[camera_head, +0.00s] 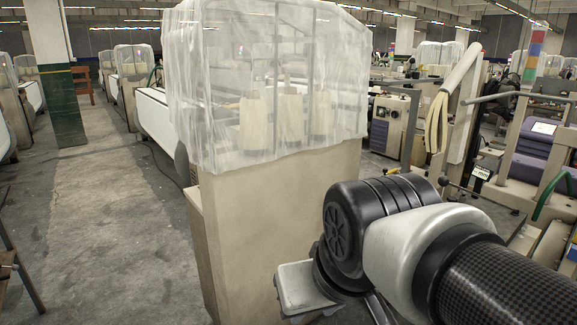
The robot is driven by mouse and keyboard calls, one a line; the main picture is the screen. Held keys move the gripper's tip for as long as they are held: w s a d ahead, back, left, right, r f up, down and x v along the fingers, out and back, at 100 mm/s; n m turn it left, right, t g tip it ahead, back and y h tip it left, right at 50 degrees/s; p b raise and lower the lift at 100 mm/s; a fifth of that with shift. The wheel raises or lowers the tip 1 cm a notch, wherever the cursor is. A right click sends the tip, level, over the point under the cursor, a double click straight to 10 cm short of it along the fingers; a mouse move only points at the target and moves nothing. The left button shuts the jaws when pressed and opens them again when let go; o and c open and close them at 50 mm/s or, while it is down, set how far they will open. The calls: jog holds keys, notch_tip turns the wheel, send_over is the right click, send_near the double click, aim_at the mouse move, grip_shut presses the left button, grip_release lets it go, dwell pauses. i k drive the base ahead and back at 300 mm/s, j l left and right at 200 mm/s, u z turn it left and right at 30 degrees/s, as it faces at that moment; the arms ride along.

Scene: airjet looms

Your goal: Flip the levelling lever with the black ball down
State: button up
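A small black ball (444,181) shows on a thin rod beside the machine on the right; it looks like the black-ball lever, but it is too small to be sure. My arm reaches in from the lower right, its dark ribbed wrist in front of the beige cabinet. The ball is above and to the right of that wrist, apart from it. My gripper's fingers are not seen; the wrist and the lower picture edge hide that area. A pale block shows just below the wrist, and I cannot tell what it belongs to.
A tall beige cabinet (285,210) under a clear plastic cover (265,85) stands in the middle, close to my arm. A concrete aisle (100,220) is open on the left, with a green and white pillar (62,105). Loom frames and rails crowd the right.

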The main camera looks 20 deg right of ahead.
aim_at(442, 180)
jog(key=l+z, duration=0.2)
jog(key=z, duration=1.1)
jog(key=i+j+z, duration=0.25)
jog(key=j, duration=0.15)
